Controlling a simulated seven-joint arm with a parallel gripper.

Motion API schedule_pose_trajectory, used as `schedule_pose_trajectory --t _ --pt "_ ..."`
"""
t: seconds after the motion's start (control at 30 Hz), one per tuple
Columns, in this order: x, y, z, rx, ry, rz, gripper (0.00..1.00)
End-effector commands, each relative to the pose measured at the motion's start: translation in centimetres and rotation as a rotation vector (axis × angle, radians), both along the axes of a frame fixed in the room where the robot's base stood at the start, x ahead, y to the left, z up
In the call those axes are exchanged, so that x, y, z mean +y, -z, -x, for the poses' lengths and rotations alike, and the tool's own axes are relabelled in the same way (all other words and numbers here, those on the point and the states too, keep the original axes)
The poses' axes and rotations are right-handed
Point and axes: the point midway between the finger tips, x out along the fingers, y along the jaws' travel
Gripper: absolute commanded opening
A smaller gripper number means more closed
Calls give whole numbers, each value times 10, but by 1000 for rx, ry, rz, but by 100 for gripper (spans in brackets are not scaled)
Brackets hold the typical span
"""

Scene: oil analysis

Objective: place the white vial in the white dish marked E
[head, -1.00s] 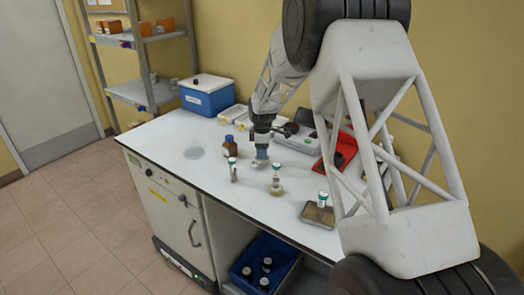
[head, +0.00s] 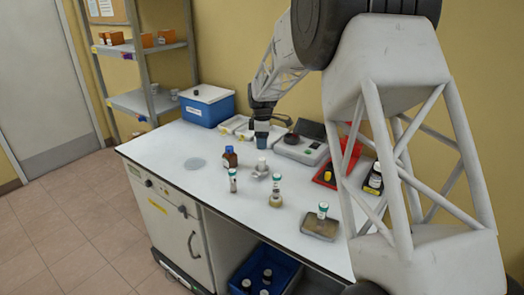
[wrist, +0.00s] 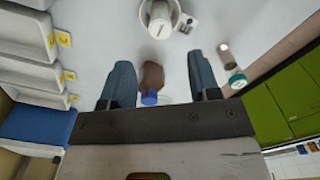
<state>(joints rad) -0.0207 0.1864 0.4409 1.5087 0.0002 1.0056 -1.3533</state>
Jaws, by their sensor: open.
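The white vial (head: 261,165) stands upright in a small round holder on the bench. In the wrist view the white vial (wrist: 160,22) is at the top, past my fingertips, inside a round white rim (wrist: 176,10). My gripper (head: 262,138) is in the air behind the vial, apart from it. In the wrist view its two fingers (wrist: 163,82) are spread wide and hold nothing. White dishes with yellow labels (wrist: 30,88) line the left of the wrist view and lie near the blue box in the head view (head: 243,130). I cannot read which label is E.
A brown bottle with a blue cap (head: 230,158) stands left of the vial. Green-capped vials (head: 275,190) (head: 233,180) stand nearer the front. A lidded blue box (head: 207,105), a grey instrument (head: 302,145) and a red tray (head: 348,160) are behind. The bench's left front is mostly clear.

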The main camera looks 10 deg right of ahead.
Motion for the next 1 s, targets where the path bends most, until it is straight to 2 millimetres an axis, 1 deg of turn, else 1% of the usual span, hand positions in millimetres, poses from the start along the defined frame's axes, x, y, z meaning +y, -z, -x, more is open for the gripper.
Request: schedule_pose_trajectory --t 0.03,0.1,0.3,1.0 --pt "0 -7 0 0 0 0 56" --pt "0 -14 0 0 0 0 56" --pt "0 -27 0 0 0 0 56" --pt "0 -29 1 0 2 0 56"
